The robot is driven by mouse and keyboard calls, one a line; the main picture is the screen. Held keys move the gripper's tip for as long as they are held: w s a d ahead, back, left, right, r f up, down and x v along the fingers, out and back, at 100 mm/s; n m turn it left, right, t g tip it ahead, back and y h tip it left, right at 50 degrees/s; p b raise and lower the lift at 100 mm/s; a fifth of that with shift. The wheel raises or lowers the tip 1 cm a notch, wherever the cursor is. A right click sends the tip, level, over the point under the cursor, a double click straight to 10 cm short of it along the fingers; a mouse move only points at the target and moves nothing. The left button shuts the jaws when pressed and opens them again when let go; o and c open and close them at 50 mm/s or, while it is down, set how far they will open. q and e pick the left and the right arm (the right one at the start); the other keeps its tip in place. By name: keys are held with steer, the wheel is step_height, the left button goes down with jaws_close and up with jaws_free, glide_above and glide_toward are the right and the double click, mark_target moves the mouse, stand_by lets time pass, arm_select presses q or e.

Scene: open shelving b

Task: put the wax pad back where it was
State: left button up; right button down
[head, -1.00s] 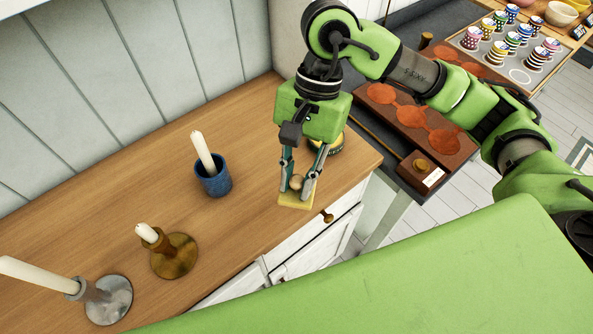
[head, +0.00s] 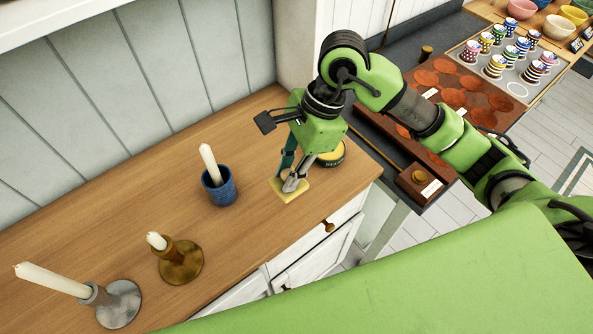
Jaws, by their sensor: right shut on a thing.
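The wax pad is a flat yellow square (head: 300,193) near the right end of the wooden counter (head: 110,215). My right gripper (head: 290,185) points down over it and is shut on it; the fingers hide its middle part. The pad is at or very close to the counter top; I cannot tell if it touches. A round dark tin with a yellow top (head: 332,155) stands just behind and right of the pad, partly hidden by the gripper. My left gripper is not in view.
A blue cup with a candle (head: 221,190) stands left of the pad. A brass candle holder (head: 182,265) and a grey one (head: 120,305) are further left. A wall (head: 130,90) backs the counter. A tray of striped cups (head: 510,55) is at the far right.

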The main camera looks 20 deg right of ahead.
steer(key=w+d+f, duration=0.1)
steer(key=w+f+p, duration=0.1)
steer(key=f, duration=0.1)
steer(key=w+d+f, duration=0.1)
steer(key=w+f, duration=0.1)
steer(key=shift+d+f, duration=0.2)
steer(key=shift+d, duration=0.15)
step_height(320, 180, down, 3)
steer(key=p, duration=0.2)
steer(key=shift+w+d+r+p, duration=0.1)
steer(key=shift+d+p, duration=0.05)
steer(key=shift+p, duration=0.15)
steer(key=shift+f, duration=0.45)
steer(key=shift+f, duration=0.15)
steer(key=c, duration=1.8)
jaws_free()
steer(key=shift+c, duration=0.2)
